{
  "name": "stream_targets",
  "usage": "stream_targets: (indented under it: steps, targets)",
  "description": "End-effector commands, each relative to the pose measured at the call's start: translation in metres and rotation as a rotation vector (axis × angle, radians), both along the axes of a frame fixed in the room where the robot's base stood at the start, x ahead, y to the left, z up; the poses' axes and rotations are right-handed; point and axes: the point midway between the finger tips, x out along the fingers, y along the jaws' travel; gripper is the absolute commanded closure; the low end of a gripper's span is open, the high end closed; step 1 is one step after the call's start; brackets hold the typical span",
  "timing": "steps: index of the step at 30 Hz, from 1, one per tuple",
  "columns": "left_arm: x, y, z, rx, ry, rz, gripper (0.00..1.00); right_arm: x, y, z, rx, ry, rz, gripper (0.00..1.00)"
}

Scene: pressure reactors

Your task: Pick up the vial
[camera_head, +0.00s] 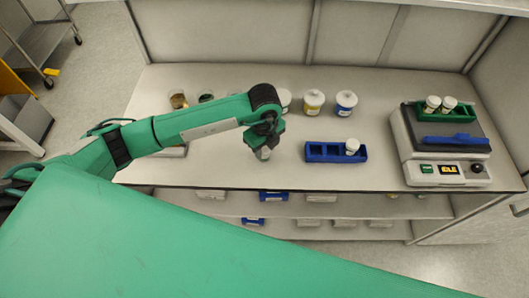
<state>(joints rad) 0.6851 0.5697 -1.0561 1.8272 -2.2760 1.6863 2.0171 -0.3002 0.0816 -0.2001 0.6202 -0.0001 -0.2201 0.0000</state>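My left gripper (264,150) hangs over the bench, to the left of the blue rack. A small pale grey piece shows at its fingertips; I cannot tell whether it is a held vial or part of the gripper. A white-capped vial (352,145) stands in the right end of the blue rack (322,152), whose other slots look empty. Two more white-capped vials, a left one (433,102) and a right one (449,102), stand in the green rack (461,114). My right gripper is not in view.
The green rack sits on a benchtop device (440,160) with a lit display. White-lidded jars, one with a yellow label (313,104) and one with a blue label (346,103), stand behind. Shelves lie below the bench. The bench between blue rack and device is clear.

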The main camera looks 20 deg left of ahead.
Motion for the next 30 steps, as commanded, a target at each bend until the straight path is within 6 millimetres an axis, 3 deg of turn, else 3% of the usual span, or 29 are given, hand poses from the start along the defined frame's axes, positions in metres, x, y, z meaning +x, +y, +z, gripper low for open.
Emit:
stream_targets:
  steps: [11,17,23,30]
  targets:
    - [0.0,0.0,0.001,-0.001,-0.001,0.0,0.89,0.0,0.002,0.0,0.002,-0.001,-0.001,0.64]
    - [0.001,0.0,0.013,-0.001,-0.004,0.0,0.89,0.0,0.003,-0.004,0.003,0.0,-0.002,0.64]
    - [0.002,-0.001,0.05,-0.003,-0.007,-0.001,0.89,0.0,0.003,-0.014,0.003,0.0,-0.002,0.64]
    - [0.002,-0.001,0.128,-0.002,-0.009,-0.003,0.89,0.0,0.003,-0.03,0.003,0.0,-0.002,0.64]
